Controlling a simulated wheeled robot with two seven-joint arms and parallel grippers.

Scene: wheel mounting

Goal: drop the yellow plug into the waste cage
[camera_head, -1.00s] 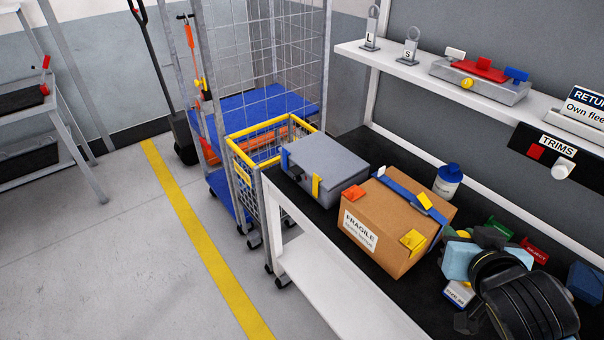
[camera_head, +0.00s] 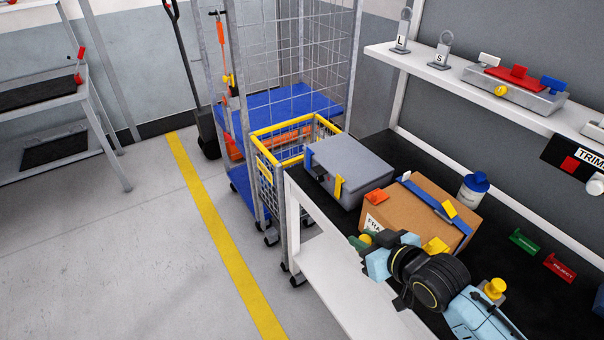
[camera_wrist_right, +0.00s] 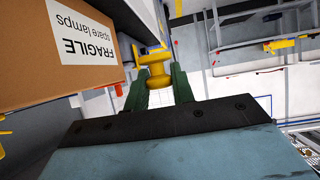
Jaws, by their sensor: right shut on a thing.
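The yellow plug (camera_wrist_right: 157,74) sits between the green fingers of my right gripper (camera_wrist_right: 159,85) in the right wrist view. The gripper is shut on it. In the head view my right gripper (camera_head: 364,240) is beside the front of the cardboard box, over the bench's front edge, with only a small bit of yellow showing at its fingers. The waste cage (camera_head: 282,126), a wire basket with a yellow rim, stands on the floor beyond the bench's far end, apart from the gripper. My left gripper is out of view.
The cardboard box (camera_head: 410,220) and a grey case (camera_head: 350,165) stand on the black-topped bench, the case nearest the cage. A tall wire trolley with blue shelves (camera_head: 290,100) stands behind the cage. Floor left of the bench is open. Another yellow knob-like piece (camera_head: 496,287) shows beside my forearm.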

